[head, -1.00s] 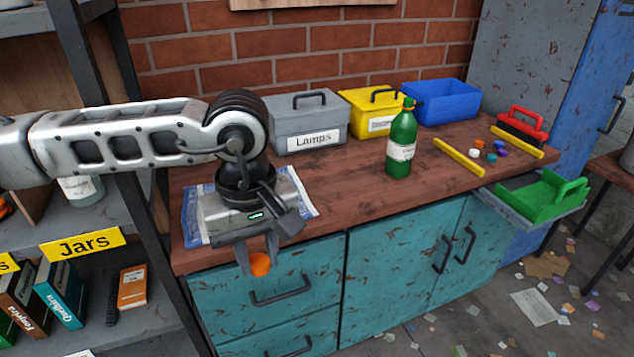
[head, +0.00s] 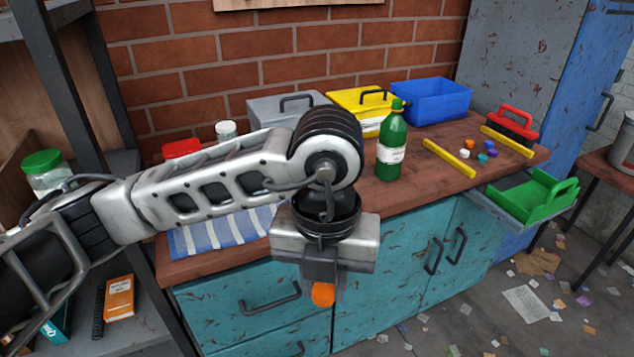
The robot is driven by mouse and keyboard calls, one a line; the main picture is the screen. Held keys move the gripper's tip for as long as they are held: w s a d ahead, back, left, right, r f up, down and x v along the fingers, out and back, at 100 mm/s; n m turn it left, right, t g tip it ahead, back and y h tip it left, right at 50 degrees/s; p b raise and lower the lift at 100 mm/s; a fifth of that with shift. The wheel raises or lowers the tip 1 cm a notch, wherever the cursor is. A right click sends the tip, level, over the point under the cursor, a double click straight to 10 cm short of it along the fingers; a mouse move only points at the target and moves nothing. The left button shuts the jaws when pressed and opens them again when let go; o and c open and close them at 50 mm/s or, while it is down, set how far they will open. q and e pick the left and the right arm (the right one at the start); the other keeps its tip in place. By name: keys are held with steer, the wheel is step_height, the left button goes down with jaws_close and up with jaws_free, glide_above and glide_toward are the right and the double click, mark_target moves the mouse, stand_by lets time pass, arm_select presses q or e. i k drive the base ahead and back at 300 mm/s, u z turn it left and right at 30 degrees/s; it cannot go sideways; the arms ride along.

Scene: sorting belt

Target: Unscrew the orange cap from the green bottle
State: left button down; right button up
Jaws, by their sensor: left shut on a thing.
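The green bottle (head: 391,145) with a white label stands upright on the wooden counter. Its neck looks green, with a small orange patch beside its top; I cannot tell whether that is a cap. My left gripper (head: 322,292) is shut on a rounded orange thing (head: 323,295) and points down in front of the counter's front edge, nearer than the bottle and lower left of it. I cannot tell whether this orange thing is the cap. The gripper is apart from the bottle. My right gripper is not in view.
Behind the bottle stand a grey box (head: 262,106), a yellow box (head: 362,99) and a blue bin (head: 432,101). Yellow bars (head: 449,158) and several small coloured pieces (head: 483,155) lie to the right. A striped cloth (head: 222,231) lies at left. The counter (head: 418,190) around the bottle is bare.

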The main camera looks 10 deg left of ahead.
mark_target(394, 129)
steer(key=i, duration=0.9)
